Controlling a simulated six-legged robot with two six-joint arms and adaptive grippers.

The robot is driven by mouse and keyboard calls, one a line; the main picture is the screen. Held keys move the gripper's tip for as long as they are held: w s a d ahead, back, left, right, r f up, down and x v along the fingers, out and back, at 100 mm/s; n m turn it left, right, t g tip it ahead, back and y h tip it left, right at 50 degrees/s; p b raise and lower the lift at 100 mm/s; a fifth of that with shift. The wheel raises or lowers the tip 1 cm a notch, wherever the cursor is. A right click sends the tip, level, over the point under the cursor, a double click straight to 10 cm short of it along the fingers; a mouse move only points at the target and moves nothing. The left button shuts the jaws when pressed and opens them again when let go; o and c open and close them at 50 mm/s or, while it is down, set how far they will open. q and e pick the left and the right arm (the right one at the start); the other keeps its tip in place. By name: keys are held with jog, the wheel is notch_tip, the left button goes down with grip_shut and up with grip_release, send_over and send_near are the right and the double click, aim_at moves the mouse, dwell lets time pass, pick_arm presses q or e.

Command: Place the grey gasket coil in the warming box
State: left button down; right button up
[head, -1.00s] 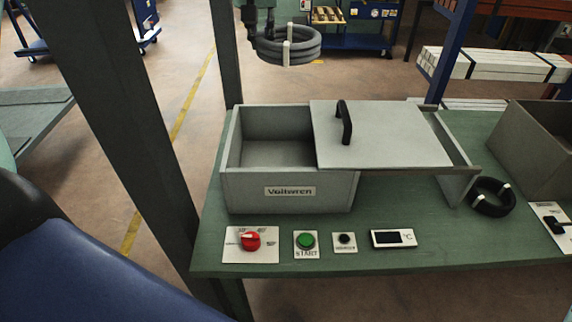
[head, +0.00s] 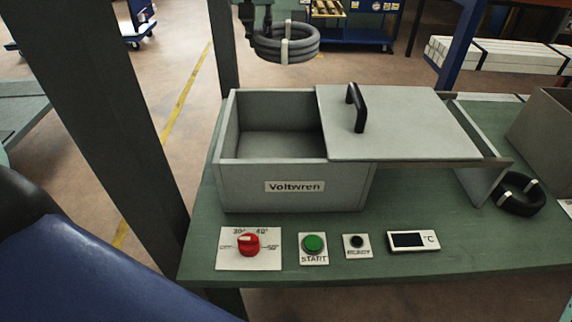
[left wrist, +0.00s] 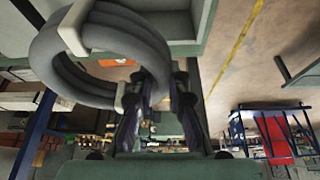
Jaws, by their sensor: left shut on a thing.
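The grey gasket coil (head: 285,46), bound with pale bands, hangs in the air above and behind the warming box. My left gripper (head: 252,34) is shut on its left side. In the left wrist view the coil (left wrist: 105,55) fills the upper left beside the fingers of my left gripper (left wrist: 158,88). The warming box (head: 275,185), grey and labelled Voltwren, stands on the green bench. Its left part is open and looks empty. A lid (head: 415,130) with a black handle (head: 356,108) covers the right part. My right gripper is not in view.
In front of the box are a red dial (head: 249,244), a green START button (head: 313,243), a small black button (head: 357,242) and a display (head: 413,240). A black coil (head: 521,194) lies at the right by another grey bin (head: 543,133). A dark post (head: 108,110) stands left.

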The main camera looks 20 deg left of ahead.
pick_arm(q)
jog(key=b, duration=0.4)
send_over(271, 153)
notch_tip(271, 153, down, 4)
jog(key=f, duration=0.1)
jog(key=f+b, duration=0.3)
jog(key=f, duration=0.4)
jog(key=f+b, duration=0.3)
jog(key=f, duration=0.4)
jog(key=f+b, duration=0.4)
jog(key=f, duration=0.3)
jog(key=shift+s+a, duration=0.2)
jog(key=shift+s, duration=0.05)
notch_tip(271, 153, down, 4)
jog(key=shift+s+r+b, duration=0.15)
jog(key=shift+r+b, duration=0.05)
jog(key=shift+b, duration=0.25)
jog(key=shift+w+f, duration=0.1)
jog(key=shift+w, duration=0.1)
jog(key=shift+s+f, duration=0.15)
